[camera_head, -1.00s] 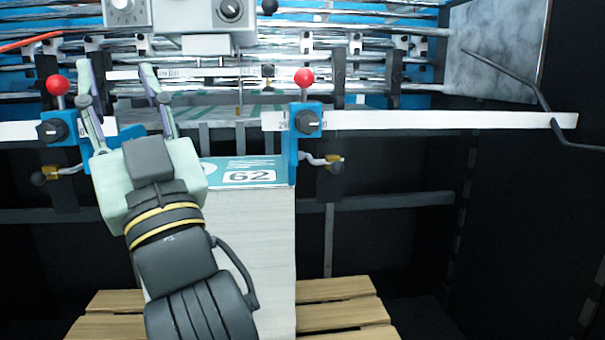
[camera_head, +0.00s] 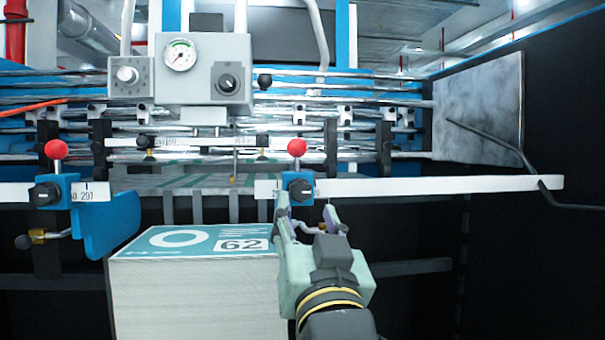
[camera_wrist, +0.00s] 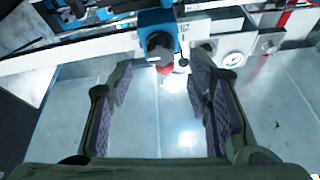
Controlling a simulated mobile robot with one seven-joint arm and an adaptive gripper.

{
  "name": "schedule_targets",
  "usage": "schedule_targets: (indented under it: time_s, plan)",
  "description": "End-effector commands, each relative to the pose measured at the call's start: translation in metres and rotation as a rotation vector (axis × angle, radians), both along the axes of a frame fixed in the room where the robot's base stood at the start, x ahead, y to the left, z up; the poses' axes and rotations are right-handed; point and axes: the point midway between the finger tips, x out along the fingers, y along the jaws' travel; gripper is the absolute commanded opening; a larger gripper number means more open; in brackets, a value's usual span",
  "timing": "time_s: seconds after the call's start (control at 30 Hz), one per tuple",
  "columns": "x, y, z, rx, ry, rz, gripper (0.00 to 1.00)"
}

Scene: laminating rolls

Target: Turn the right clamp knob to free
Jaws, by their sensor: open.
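The right clamp is a blue block (camera_head: 309,182) on the white rail. It has a black knob (camera_head: 299,189) on its front and a lever with a red ball (camera_head: 297,147) above. My gripper (camera_head: 306,206) is open and empty, just below and in front of this clamp. In the wrist view the black knob (camera_wrist: 160,47) lies ahead of the gap between my open fingers (camera_wrist: 161,78), with the blue block (camera_wrist: 153,18) behind it. The fingers appear apart from the knob. The knob's pointer mark is too small to read.
A similar left clamp (camera_head: 47,192) with a red ball sits on the rail's left part. A paper stack (camera_head: 190,295) marked 62 stands below the rail, left of my gripper. A grey gauge box (camera_head: 203,67) is above. A dark bent rod (camera_head: 490,145) is at right.

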Motion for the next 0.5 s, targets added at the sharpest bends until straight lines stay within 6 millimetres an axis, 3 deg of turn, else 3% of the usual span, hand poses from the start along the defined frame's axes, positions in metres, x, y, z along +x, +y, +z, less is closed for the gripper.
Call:
schedule_targets:
  time_s: [0.03, 0.5]
  plan:
    - [0.006, 0.001, 0.009, 0.000, 0.005, 0.001, 0.46]
    - [0.044, 0.006, 0.019, -0.001, -0.002, 0.000, 0.46]
